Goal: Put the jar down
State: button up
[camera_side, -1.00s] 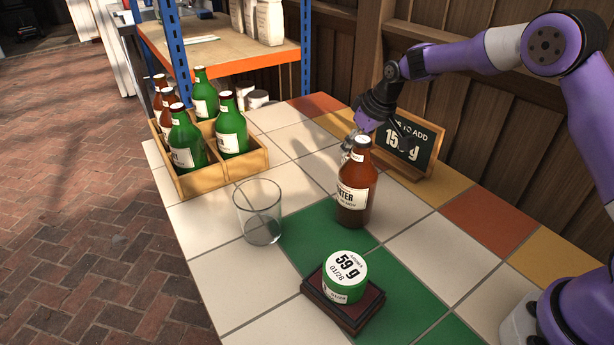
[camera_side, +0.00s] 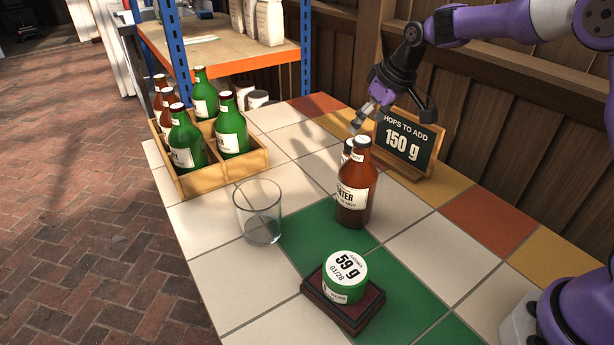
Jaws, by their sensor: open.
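A round green jar (camera_side: 345,277) with a white lid reading "59 g 01/28" sits on a dark square stand (camera_side: 329,316) at the front of the table. A brown bottle (camera_side: 357,185) stands upright behind it.
A clear empty glass (camera_side: 258,214) stands left of the bottle. A wooden crate (camera_side: 218,184) with green and brown bottles is at the back left. A board reading "HOPS TO ADD 150 g" (camera_side: 405,142) stands near the wooden wall. Pale tiles right of the green jar are clear.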

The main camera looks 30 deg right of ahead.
jog(key=s+a+r, duration=0.3)
jog(key=s+r, duration=0.6)
jog(key=s, duration=0.1)
jog(key=s+a+f+m+t, duration=0.1)
jog(key=s+f, duration=0.1)
jog(key=s, duration=1.3)
jog(key=shift+a+f+m+h, duration=0.2)
jog(key=shift+a+m+h, duration=0.05)
jog(key=shift+m+h, duration=0.15)
